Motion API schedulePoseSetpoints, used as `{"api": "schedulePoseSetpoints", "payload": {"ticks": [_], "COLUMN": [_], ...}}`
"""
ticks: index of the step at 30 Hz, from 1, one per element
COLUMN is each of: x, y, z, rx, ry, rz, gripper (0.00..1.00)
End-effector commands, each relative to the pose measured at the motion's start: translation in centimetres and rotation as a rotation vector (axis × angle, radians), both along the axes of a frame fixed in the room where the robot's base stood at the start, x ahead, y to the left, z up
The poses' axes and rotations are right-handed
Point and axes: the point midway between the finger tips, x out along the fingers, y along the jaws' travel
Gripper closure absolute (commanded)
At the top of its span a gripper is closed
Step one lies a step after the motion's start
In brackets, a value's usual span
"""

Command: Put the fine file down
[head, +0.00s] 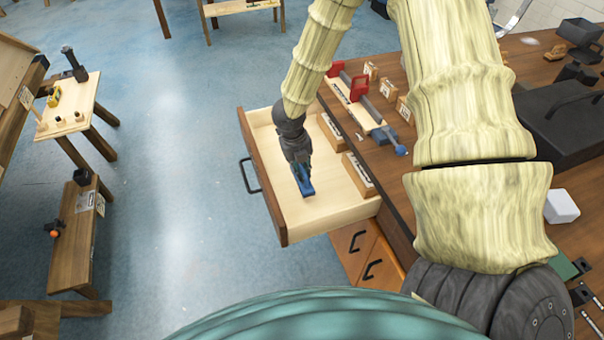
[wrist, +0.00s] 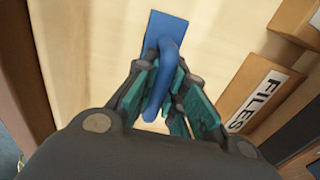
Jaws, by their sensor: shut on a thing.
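The fine file (head: 305,187) appears as a blue piece in my gripper (head: 299,168), low over the open drawer (head: 335,208). In the wrist view, the fine file (wrist: 163,38) shows a flat blue plate and a curved blue handle. The teal fingers of my gripper (wrist: 168,95) are shut on the handle. The pale drawer floor (wrist: 225,45) lies behind the file. I cannot tell whether the file touches the floor; part of it is hidden by the fingers.
Wooden blocks stand along the drawer's right side, and one bears a FILES label (wrist: 255,100). The drawer floor around the file is mostly bare. A small table (head: 68,105) stands at left.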

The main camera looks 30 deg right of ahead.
Motion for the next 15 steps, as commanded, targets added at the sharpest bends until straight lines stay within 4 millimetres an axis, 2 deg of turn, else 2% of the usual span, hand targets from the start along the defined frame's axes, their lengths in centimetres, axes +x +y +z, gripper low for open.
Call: {"api": "schedulePoseSetpoints", "payload": {"ticks": [6,15], "x": [0.0,0.0], "y": [0.0,0.0], "z": [-2.4,-2.8], "rx": [-0.002,0.001], "ry": [0.001,0.0], "rz": [0.0,-0.001], "gripper": [1.0,1.0]}}
